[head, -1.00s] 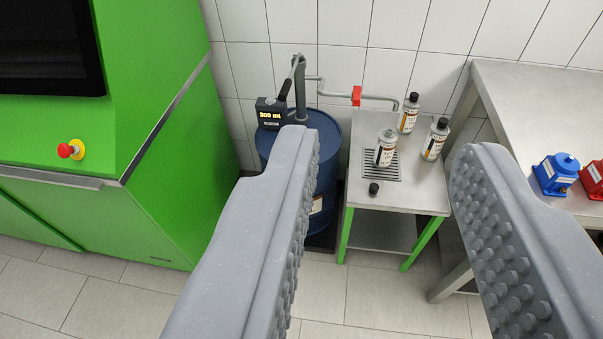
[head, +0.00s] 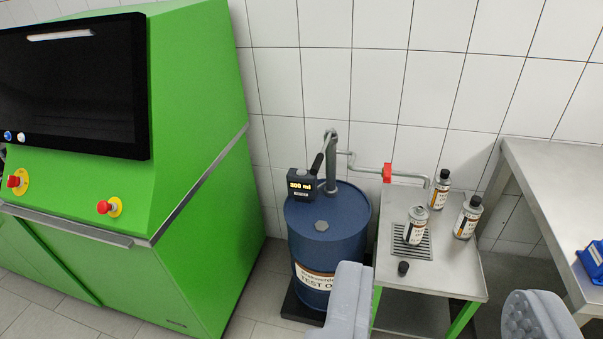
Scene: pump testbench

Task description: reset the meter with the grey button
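The meter (head: 301,186) is a small dark box on the pump at the top of the blue drum (head: 328,240). Its lit yellow display reads what looks like 300 ml. A small grey button (head: 301,194) shows just below the display, too small to see in detail. My gripper (head: 440,312) is open and empty at the bottom of the view, its two grey fingers wide apart. It is to the right of and below the meter in the picture, apart from it. The lower part of the fingers is out of view.
A steel stand (head: 445,270) holds several bottles, a grate and a black cap (head: 403,268). A pipe with a red valve (head: 387,172) runs above it. A green cabinet (head: 200,200) with red buttons stands left; a steel table (head: 560,190) with a blue pump part (head: 592,262) right.

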